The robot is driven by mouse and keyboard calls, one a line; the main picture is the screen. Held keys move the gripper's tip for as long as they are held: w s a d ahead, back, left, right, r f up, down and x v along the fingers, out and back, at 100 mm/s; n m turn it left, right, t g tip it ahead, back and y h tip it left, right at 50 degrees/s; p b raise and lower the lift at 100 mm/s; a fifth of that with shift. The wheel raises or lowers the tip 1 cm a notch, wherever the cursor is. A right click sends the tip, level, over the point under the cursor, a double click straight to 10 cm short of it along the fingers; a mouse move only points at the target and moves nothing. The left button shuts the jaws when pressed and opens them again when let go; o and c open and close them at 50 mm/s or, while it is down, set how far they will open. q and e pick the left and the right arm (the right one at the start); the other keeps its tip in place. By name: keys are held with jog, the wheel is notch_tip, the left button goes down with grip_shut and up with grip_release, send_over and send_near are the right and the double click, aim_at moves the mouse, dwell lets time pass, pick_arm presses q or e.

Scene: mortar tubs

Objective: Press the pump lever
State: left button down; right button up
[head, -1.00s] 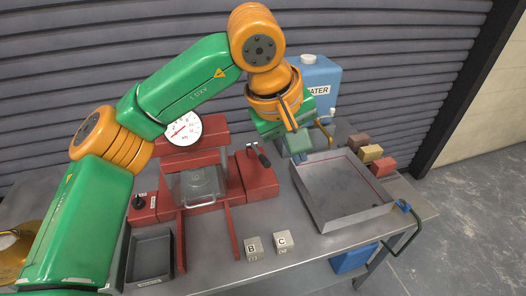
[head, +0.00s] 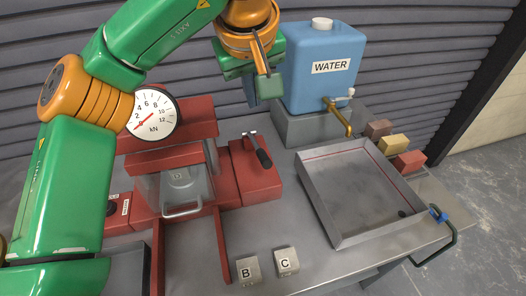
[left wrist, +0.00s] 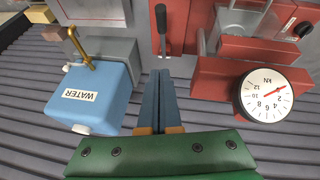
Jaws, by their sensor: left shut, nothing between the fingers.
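The pump lever (head: 259,151) has a black grip and sits on the red pump block (head: 252,180), right of the red press (head: 168,140). It also shows in the left wrist view (left wrist: 161,28), just beyond the fingertips. My left gripper (head: 265,94) is shut and empty, above and behind the lever, apart from it. In the left wrist view its fingers (left wrist: 160,76) lie together, pointing toward the lever. The dial gauge (head: 152,112) marked kN is on the press; its red needle points near the low end. My right gripper is not in view.
A blue water tank (head: 322,70) with a brass tap (head: 338,118) stands on a grey block to the right. A grey tray (head: 330,205) lies below it. Cubes B (head: 247,270) and C (head: 287,262) sit at the front. Several coloured blocks (head: 393,145) stand at the right.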

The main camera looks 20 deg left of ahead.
pick_arm(q)
jog(key=s+f, duration=0.1)
jog(key=f, duration=0.1)
send_over(262, 153)
notch_tip(262, 153, down, 10)
jog(key=r, duration=0.1)
jog(key=f, duration=0.1)
jog(key=s+f, duration=0.1)
jog(key=shift+s+f+p, duration=0.25)
jog(key=shift+f+p, duration=0.1)
jog(key=shift+p, duration=0.05)
jog(key=shift+s+d+f, duration=0.15)
jog(key=shift+d+f, duration=0.1)
jog(key=shift+f, duration=0.3)
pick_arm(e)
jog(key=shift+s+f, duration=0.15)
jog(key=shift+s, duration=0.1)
